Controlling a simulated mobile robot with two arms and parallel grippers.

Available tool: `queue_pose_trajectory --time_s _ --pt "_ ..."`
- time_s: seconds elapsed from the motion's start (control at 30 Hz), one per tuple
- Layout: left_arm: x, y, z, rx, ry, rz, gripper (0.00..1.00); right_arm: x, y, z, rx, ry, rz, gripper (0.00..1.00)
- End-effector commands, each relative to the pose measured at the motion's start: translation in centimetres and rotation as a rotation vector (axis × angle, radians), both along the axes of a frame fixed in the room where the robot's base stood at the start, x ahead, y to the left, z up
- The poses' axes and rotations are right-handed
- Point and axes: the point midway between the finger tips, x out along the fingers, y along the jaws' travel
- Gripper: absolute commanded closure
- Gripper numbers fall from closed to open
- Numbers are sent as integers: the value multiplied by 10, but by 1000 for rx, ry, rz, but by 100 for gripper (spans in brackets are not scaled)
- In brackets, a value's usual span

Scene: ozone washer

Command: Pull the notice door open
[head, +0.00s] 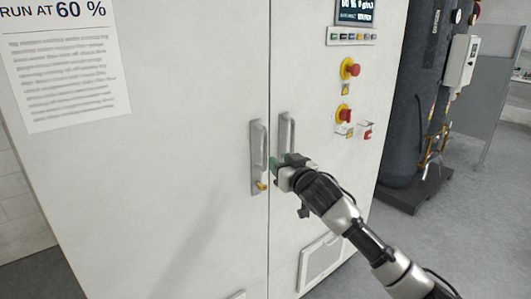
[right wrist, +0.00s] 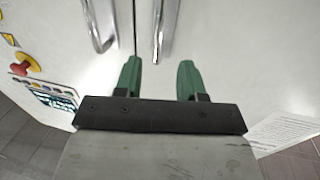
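The notice door (head: 190,100) is the left white cabinet door, with a printed notice (head: 65,65) on it. It looks shut, flush with the right door along a thin seam. Its upright metal handle (head: 258,150) is left of the seam. My right gripper (head: 278,164) is in front of the seam, near the lower part of this handle. In the right wrist view the green fingers (right wrist: 160,66) are open and empty, with the notice door's handle (right wrist: 167,22) just beyond and between them. Contact is not visible. My left gripper is not in view.
The right door's handle (head: 287,135) is close beside, right of the seam. Red emergency buttons (head: 350,68) and a display (head: 356,12) are on the right door. A dark tank (head: 408,100) stands right of the cabinet. Grey floor is clear at right.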

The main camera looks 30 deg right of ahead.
Motion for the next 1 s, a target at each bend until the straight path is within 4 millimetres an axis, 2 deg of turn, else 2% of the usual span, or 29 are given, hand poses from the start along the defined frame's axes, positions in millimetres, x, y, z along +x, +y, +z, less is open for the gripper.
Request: queue_pose_trajectory --time_s 0.2,0.5,0.7,1.0 --pt "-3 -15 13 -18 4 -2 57 37 -5 3 2 2 -2 60" --pt "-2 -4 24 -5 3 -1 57 83 -10 1 1 2 -1 60" --pt "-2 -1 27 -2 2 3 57 97 -12 0 -2 2 -1 60" --pt "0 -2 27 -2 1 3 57 99 -12 -2 -2 3 0 60"
